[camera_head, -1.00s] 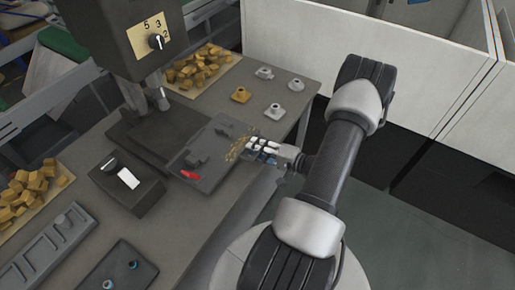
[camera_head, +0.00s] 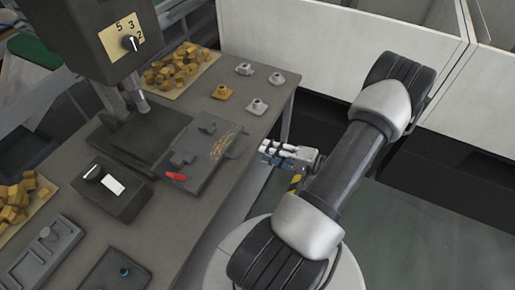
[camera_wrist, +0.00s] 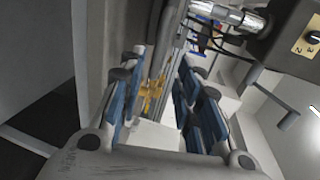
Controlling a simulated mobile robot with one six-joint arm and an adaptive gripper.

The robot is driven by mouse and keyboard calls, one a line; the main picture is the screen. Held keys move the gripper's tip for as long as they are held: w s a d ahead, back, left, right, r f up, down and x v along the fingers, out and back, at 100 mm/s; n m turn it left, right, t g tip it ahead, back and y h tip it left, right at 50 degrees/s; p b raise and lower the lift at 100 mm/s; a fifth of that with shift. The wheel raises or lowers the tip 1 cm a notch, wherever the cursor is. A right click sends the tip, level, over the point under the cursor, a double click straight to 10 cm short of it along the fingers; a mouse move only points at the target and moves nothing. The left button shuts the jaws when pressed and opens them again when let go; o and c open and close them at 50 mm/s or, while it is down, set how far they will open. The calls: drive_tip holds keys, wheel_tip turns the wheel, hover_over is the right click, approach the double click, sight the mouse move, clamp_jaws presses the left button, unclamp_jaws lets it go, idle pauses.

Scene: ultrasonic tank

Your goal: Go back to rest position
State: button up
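My gripper (camera_head: 272,152) is just off the right edge of the grey worktable (camera_head: 232,172) in the head view, with my arm stretching to the right of it. In the wrist view, the blue-padded fingers of my gripper (camera_wrist: 163,100) stand apart. I see nothing clearly held between them. A yellow patch (camera_wrist: 152,90) shows in the gap, but what it is cannot be told.
A machine head with a dial (camera_head: 130,43) overhangs the table. A dark tray (camera_head: 205,165) holds a red piece (camera_head: 175,176). Yellow blocks (camera_head: 180,70), small flanged parts (camera_head: 257,106) and a switch box (camera_head: 115,190) stand around. White partitions (camera_head: 320,55) are behind; floor is free at right.

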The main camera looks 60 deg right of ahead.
drive_tip(key=shift+s+r, duration=0.1)
drive_tip(key=shift+s, duration=0.45)
